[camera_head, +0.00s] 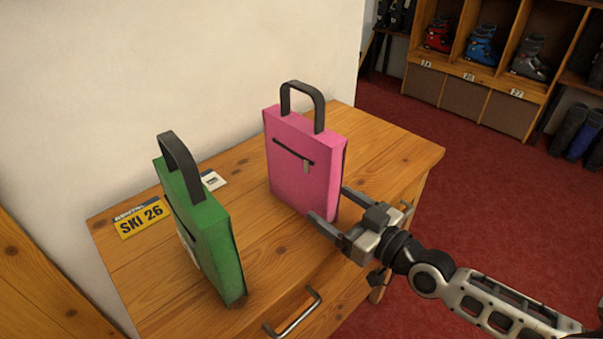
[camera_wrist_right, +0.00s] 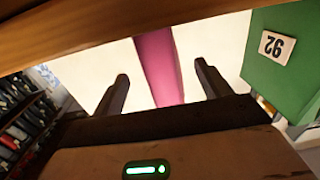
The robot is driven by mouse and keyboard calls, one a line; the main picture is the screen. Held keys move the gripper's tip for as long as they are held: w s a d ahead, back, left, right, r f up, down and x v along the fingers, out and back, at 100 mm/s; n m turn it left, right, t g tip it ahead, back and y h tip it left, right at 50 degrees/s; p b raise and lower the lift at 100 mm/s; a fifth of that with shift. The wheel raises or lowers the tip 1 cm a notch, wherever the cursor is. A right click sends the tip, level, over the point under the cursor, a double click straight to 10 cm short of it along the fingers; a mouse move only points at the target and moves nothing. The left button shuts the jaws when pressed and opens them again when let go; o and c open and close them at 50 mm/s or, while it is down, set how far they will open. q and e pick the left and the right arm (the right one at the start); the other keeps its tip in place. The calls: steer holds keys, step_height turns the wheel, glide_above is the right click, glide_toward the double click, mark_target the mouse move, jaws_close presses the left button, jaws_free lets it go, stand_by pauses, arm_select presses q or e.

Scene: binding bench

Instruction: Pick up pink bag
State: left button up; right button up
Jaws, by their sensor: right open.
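The pink bag (camera_head: 300,165) stands upright on the wooden table, with a dark arched handle on top and a zipper on its front. My right gripper (camera_head: 328,202) is open at the bag's lower right edge, with one finger in front of the bag and the other by its right side. In the right wrist view the pink bag (camera_wrist_right: 158,62) shows as a narrow strip between the two open fingers, with gaps on both sides. The gripper is not closed on it. My left gripper is not in view.
A green bag (camera_head: 208,235) with a dark handle stands at the left of the table (camera_head: 385,150). Shelves with ski boots (camera_head: 480,45) stand at the back right.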

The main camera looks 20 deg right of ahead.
mark_target(313, 192)
steer(key=shift+p+x, duration=0.4)
steer(key=shift+x, duration=2.6)
steer(key=c, duration=1.2)
steer(key=shift+r, duration=0.1)
steer(key=shift+c, duration=1.3)
steer(key=shift+r, duration=0.1)
